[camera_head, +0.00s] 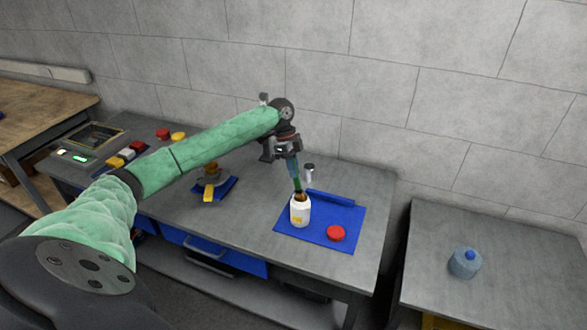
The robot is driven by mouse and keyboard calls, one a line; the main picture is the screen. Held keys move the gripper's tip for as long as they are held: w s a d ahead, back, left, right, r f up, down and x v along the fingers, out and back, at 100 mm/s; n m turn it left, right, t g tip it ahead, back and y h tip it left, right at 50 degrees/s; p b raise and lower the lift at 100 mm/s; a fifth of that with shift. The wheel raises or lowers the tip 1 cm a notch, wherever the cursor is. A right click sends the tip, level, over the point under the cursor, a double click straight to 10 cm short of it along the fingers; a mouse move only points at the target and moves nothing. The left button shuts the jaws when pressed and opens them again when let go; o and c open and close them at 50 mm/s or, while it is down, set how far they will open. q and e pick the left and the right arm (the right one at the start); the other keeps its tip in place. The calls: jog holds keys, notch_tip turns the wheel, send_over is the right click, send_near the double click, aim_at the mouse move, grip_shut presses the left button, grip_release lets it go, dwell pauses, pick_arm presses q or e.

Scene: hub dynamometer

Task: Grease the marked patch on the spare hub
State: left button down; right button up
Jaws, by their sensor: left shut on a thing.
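My left gripper (292,168) is above the right part of the grey bench, shut on a brush (297,184) with a dark green handle. I cannot tell how deep the tip sits inside. What looks like the spare hub (214,176), a grey disc with a brown middle, lies on a small blue mat left of the gripper. A yellow piece (208,193) is at its front; I cannot make out the marked patch. My right gripper is out of view.
The jar stands on a blue mat (332,236) beside a red lid (335,233). A small dark-topped cylinder (308,173) is behind it. Red and yellow items and a device (92,138) are at the bench's left.

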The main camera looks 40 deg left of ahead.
pick_arm(q)
jog(key=shift+r, duration=0.15)
jog(key=shift+r+p, duration=2.85)
jog(key=shift+r, duration=0.5)
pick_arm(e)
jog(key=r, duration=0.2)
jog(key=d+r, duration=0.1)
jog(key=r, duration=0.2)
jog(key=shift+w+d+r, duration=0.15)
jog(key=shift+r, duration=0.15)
